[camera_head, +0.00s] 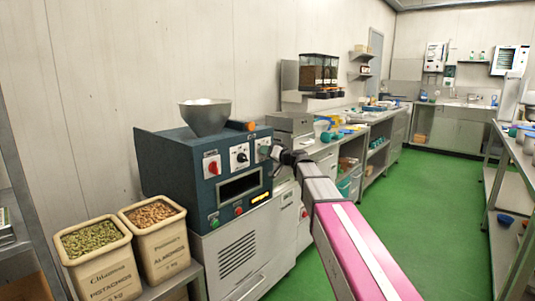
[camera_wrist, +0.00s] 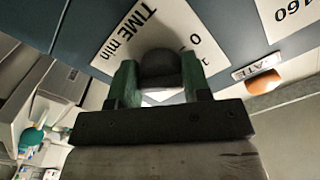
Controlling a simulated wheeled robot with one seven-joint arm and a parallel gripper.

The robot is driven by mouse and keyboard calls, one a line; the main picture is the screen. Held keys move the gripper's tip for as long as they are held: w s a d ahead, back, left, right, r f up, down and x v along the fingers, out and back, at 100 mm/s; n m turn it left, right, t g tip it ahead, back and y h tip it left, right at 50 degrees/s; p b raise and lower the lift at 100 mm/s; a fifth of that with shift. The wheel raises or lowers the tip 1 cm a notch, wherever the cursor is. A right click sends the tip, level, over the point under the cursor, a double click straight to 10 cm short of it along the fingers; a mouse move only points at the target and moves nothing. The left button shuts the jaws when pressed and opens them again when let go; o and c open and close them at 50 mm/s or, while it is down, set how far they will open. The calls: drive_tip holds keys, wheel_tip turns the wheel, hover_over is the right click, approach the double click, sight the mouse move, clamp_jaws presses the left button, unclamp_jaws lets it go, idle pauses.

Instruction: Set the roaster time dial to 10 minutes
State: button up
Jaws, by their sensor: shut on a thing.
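The roaster (camera_head: 170,165) is a dark blue machine with a row of three knobs on its front. The time dial is the right one; its white plate (camera_head: 262,150) is partly hidden by my gripper (camera_head: 279,153). In the wrist view, the plate (camera_wrist: 125,35) reads "TIME min", upside down and tilted. My gripper's two green fingers (camera_wrist: 160,86) are shut on the dark time knob (camera_wrist: 160,66), one on each side. The knob's pointer and most of the scale are hidden, so I cannot tell the set value.
A red knob (camera_head: 212,166) and a black knob (camera_head: 242,157) sit left of the time dial. Tubs of pistachios (camera_head: 98,262) and almonds (camera_head: 155,243) stand left. The green floor (camera_head: 425,190) is open at right.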

drive_tip(key=shift+m, duration=1)
drive_tip(key=o, duration=0.9)
drive_tip(key=v, duration=1.1)
drive_tip(key=shift+a, duration=0.1)
